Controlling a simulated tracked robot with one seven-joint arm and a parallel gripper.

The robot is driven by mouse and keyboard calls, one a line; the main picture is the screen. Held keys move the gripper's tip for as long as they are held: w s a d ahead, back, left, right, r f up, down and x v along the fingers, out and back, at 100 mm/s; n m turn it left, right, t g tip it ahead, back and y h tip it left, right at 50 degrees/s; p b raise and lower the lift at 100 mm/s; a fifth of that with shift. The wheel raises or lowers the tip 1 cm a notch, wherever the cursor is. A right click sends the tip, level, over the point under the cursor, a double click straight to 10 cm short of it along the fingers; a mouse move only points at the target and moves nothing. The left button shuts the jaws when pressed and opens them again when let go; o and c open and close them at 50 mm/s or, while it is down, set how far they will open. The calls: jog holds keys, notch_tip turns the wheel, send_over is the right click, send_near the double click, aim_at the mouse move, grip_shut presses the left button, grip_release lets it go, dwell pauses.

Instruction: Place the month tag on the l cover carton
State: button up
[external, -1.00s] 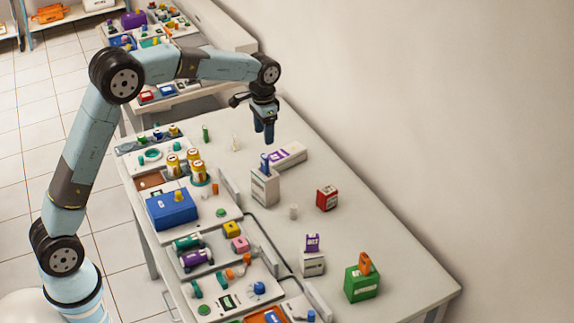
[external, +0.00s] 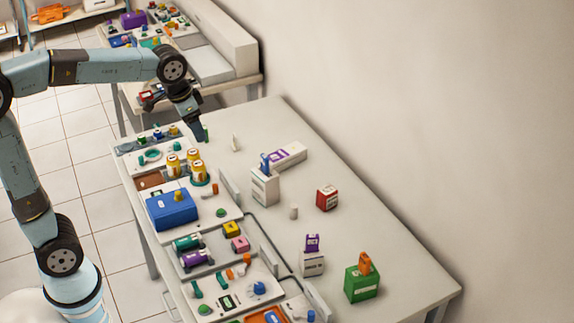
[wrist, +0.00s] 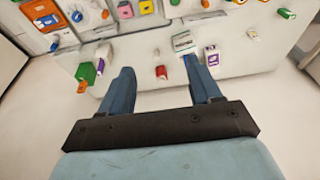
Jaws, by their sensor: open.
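I cannot read the printed words well enough to say which piece is the month tag or the l cover carton. In the external view, a white carton (external: 265,188) has a blue tag (external: 264,163) on top, another white carton (external: 312,264) has a purple tag (external: 312,243), and a green carton (external: 361,286) has an orange tag (external: 365,263). A red carton (external: 327,199) stands among them. My gripper (external: 201,131) is at the table's far left, by a small green piece (external: 206,133). In the wrist view my gripper (wrist: 159,67) is open, with nothing held.
A long white box (external: 291,156) with a purple label lies behind the blue-tagged carton. Small white pieces stand at the back (external: 236,143) and middle (external: 294,212). Trays with a blue box (external: 171,210) and yellow-topped jars fill the left side.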

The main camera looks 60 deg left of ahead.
jog(key=s+d+f+t, duration=0.1)
jog(key=s+d+f, duration=0.1)
jog(key=s, duration=0.9)
jog(key=s+d+f+t, duration=0.1)
jog(key=s+f, duration=0.1)
jog(key=s, duration=0.9)
jog(key=shift+d+t, duration=0.3)
jog(key=shift+d, duration=0.1)
